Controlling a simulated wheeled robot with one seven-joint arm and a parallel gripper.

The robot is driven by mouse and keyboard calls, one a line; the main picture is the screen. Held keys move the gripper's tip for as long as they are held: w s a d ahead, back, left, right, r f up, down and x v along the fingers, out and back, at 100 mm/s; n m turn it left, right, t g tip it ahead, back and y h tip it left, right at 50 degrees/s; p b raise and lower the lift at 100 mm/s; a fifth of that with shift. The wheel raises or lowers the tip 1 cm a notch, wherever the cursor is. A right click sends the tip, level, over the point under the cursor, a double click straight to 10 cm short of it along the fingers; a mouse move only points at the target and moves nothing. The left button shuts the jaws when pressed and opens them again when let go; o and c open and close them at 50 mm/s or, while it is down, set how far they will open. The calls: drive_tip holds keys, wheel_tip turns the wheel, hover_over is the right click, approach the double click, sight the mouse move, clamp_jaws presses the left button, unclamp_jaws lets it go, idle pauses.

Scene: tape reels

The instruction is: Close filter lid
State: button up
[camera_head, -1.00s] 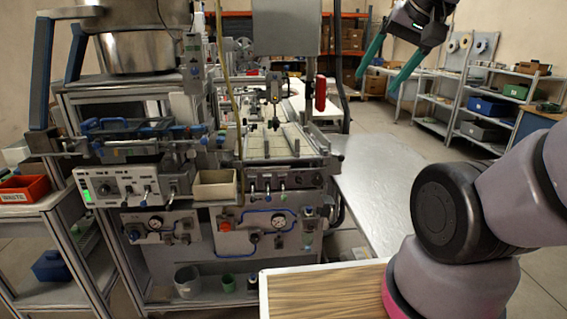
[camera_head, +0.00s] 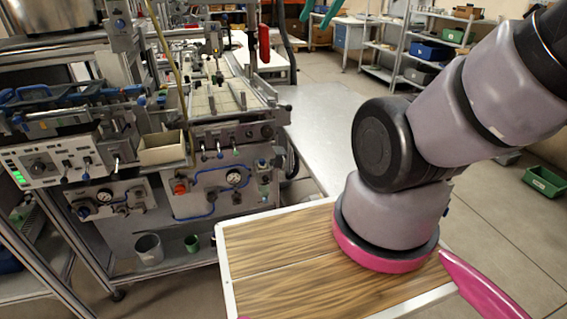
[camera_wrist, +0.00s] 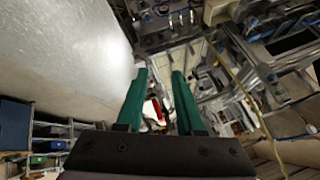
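My gripper (camera_wrist: 160,98) shows in the wrist view with its two green fingers apart and nothing between them. In the head view only the green fingertips (camera_head: 318,16) show at the top edge, high above the floor and far from the machine's front. The machine (camera_head: 205,130) stands at the left and centre of the head view, with a control panel, gauges, knobs and a central track. I cannot tell which part of it is the filter lid. Blue-handled parts (camera_head: 65,95) sit on its upper left.
A bare metal table (camera_head: 322,140) lies right of the machine. A beige open box (camera_head: 162,148) is fixed at its front. A green bin (camera_head: 545,181) sits on the floor at right. Shelves (camera_head: 430,45) stand at the back. A wood-topped surface (camera_head: 285,260) under my arm is clear.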

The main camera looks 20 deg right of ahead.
drive_tip(key=shift+w+f, duration=0.25)
drive_tip(key=shift+w, duration=0.25)
clamp_jaws()
drive_tip(key=w+d+f+m+g+y, duration=0.2)
drive_tip(key=w+f+m+g, duration=0.15)
drive_tip(key=w+f, duration=0.45)
drive_tip(key=w+d+f+m+g+y, duration=0.2)
drive_tip(key=w+d+f+m, duration=0.15)
drive_tip(key=w+f, duration=0.5)
drive_tip(key=w+d+f+m+y, duration=0.1)
drive_tip(key=d+f+m, duration=0.1)
drive_tip(key=f, duration=0.6)
drive_tip(key=w+d+f+m+y, duration=0.2)
drive_tip(key=f+m, duration=0.1)
drive_tip(key=f, duration=0.6)
drive_tip(key=w+d+f+m+y, duration=0.1)
drive_tip(key=d+f+m, duration=0.2)
drive_tip(key=f, duration=0.6)
drive_tip(key=shift+w+d+m+y, duration=0.1)
drive_tip(key=shift+w+m+y, duration=0.05)
drive_tip(key=shift+m+y, duration=0.15)
drive_tip(key=shift+f, duration=0.25)
approach(280, 160)
drive_tip(key=s+a+f, duration=0.1)
drive_tip(key=a+f, duration=0.1)
drive_tip(key=s+a+f, duration=0.1)
drive_tip(key=f, duration=0.1)
drive_tip(key=shift+s+a, duration=0.3)
